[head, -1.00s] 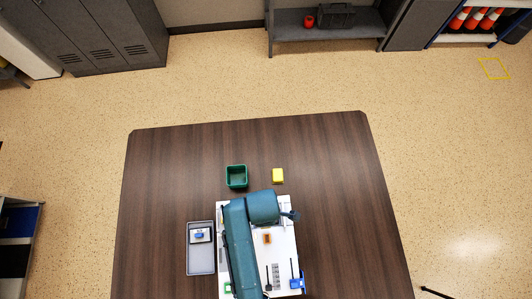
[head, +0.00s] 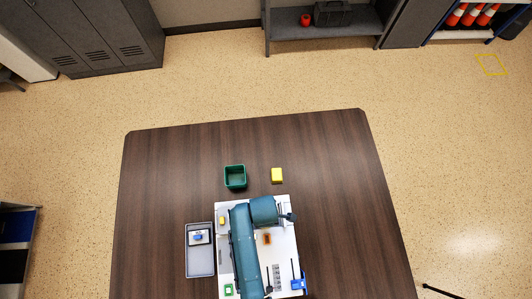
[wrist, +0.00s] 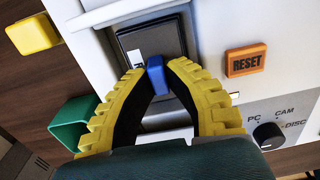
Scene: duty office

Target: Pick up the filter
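A dark square piece with a white label and a blue tab (wrist: 156,75) sits at a white panel in the wrist view; it appears to be the filter. The label is mostly cut off by a yellow finger, so I cannot read it. My gripper (wrist: 157,76), with yellow ribbed fingers, has its tips on either side of the blue tab, seemingly closed against it. The dark piece still looks seated in the panel. In the head view my arm hides the gripper and this piece.
The white device (head: 287,232) has an orange RESET button (wrist: 245,60) and a knob (wrist: 268,136). A green bin (head: 235,177) and a yellow block (head: 277,175) stand beyond it. A grey tray (head: 200,263) holding a white-and-blue item lies left. The far table is clear.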

